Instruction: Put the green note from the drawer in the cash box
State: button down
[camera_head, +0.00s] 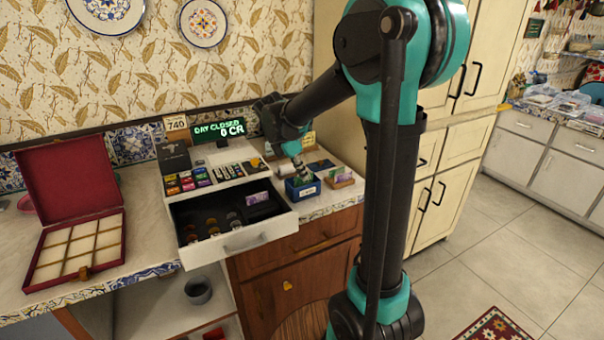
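The cash register's drawer (238,240) is pulled open. It holds several coins and a purple note (257,198) in its back right part. I cannot make out a green note inside the drawer. A small blue box (303,190) with a pale label stands on the counter just right of the drawer. My gripper (301,172) points down at the blue box from above. A small patch of green shows at the box's top by the fingertips; whether it is a note, and whether it is held, is too small to tell. The finger opening is also unclear.
An open red box (75,215) with several empty cream compartments lies on the counter at left. The register's lit display (218,131) stands behind the drawer. A small brown tray (340,178) sits right of the blue box. A grey cup (198,290) stands on the shelf below.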

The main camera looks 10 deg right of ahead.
jog(key=c, duration=1.6)
grip_release()
jog(key=shift+c, duration=0.2)
jog(key=shift+o, duration=0.4)
jog(key=o, duration=0.3)
jog(key=shift+o, duration=0.2)
jog(key=shift+r, duration=0.1)
jog(key=shift+r, duration=3.4)
